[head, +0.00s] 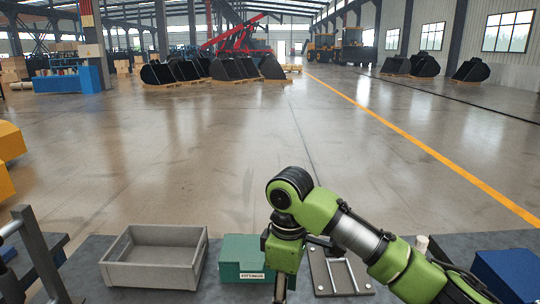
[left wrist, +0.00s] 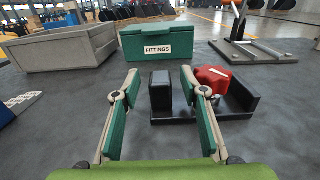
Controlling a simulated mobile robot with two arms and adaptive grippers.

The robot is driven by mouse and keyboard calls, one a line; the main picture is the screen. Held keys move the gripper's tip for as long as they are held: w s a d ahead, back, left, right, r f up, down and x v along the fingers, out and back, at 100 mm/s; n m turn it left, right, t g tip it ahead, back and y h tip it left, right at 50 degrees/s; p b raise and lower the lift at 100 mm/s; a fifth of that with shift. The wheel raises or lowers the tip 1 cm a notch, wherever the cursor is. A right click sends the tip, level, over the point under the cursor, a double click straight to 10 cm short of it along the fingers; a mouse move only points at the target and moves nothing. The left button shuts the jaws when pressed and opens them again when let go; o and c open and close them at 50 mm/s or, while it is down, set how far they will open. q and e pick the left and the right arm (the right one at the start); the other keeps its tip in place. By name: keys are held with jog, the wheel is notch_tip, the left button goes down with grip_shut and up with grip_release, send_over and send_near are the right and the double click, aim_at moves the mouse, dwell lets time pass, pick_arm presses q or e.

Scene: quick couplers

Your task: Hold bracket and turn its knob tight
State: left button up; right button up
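In the left wrist view a black bracket (left wrist: 240,97) lies on the dark table, with an upright black block (left wrist: 160,91) at its left end and a red knob (left wrist: 213,78) at its middle. My left gripper (left wrist: 159,76) is open, its two green fingers pointing toward the bracket. The black block shows between the fingertips, and the right finger partly overlaps the red knob. Whether the fingers touch the block I cannot tell. In the head view my right gripper (head: 280,287) points down at the bottom edge; its fingertips are cut off. The bracket is out of the head view.
A grey open bin (head: 154,263) and a green box labelled FITTINGS (head: 240,250) stand at the table's back. A plate with a metal handle (head: 320,266) is right of the box. A blue box (head: 508,272) is far right. Bare table lies around the bracket.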

pick_arm(q)
jog(key=s, duration=1)
jog(key=shift+s+d, duration=0.2)
